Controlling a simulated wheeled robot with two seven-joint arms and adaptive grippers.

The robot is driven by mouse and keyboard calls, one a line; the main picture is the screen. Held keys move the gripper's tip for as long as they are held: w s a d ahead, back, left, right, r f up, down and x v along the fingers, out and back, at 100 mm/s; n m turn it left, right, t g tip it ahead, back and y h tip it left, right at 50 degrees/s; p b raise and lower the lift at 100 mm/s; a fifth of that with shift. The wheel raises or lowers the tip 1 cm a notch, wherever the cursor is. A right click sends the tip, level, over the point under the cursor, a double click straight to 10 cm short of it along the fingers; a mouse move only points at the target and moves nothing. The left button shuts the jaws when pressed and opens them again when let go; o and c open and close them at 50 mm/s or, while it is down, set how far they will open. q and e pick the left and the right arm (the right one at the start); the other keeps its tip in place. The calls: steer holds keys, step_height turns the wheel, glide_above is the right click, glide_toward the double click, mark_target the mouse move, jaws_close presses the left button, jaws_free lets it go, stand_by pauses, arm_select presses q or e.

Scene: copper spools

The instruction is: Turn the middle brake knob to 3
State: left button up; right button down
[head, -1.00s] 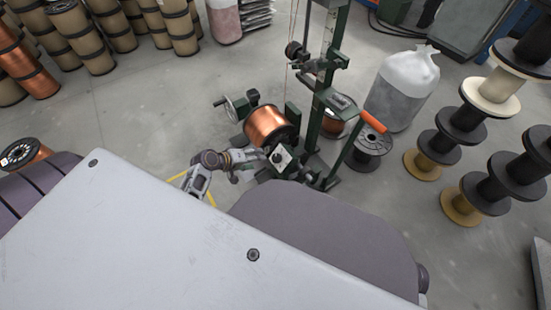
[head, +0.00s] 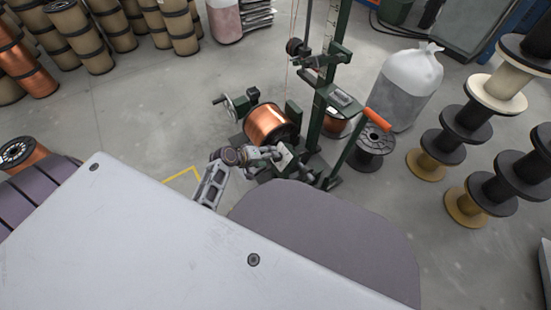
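A green spooling stand (head: 318,120) with a copper spool (head: 268,124) stands on the floor ahead. A small pale plate (head: 286,161) sits low on the stand, just right of the spool's lower side. The dark knob seen on it earlier is now mostly hidden by my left gripper (head: 274,153). This gripper reaches in from the left and is at the plate, touching or very close. Its fingers are too small to tell whether they are open or shut. No numbers are readable. My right gripper is not in view.
Stacked spools (head: 465,120) fill the right. Open floor (head: 150,120) lies left of the stand.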

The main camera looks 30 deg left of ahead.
arm_select(q)
steer(key=shift+b+x, duration=1.2)
steer(key=shift+x, duration=1.65)
steer(key=shift+c, duration=0.4)
steer(key=c, duration=0.9)
